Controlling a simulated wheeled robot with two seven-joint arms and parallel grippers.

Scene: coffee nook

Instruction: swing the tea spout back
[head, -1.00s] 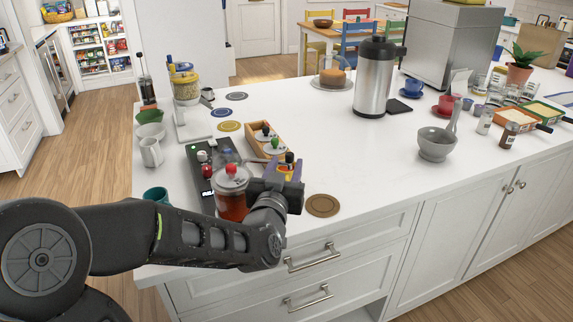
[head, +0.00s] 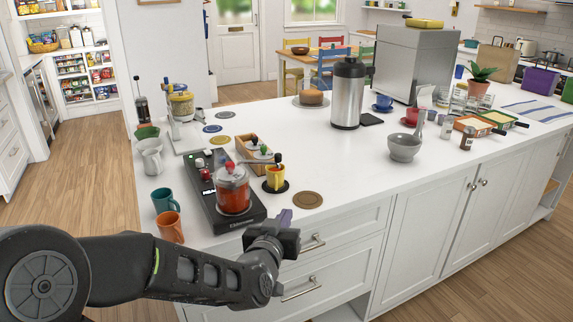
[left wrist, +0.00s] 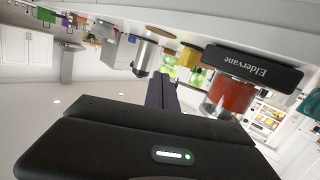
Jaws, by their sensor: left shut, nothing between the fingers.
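The tea maker's black base (head: 250,224) stands near the island's left front corner and carries a glass jar of red tea (head: 233,197). A thin spout arm with a dark knob (head: 278,158) reaches from the jar's top to the right, over a yellow cup (head: 275,181). The cup stands on a dark coaster beside the base. My left gripper (head: 285,218) is shut and empty, lower and nearer than the jar, at the counter's front edge. In the left wrist view its purple fingers (left wrist: 162,93) are together, with the red jar (left wrist: 229,95) apart from them. My right gripper is not in view.
Teal (head: 164,200) and orange (head: 170,227) mugs stand left of the base. A wooden box (head: 253,154) is behind the cup, and a brown coaster (head: 308,200) lies to its right. The middle counter (head: 300,145) is clear up to the steel dispenser (head: 347,95).

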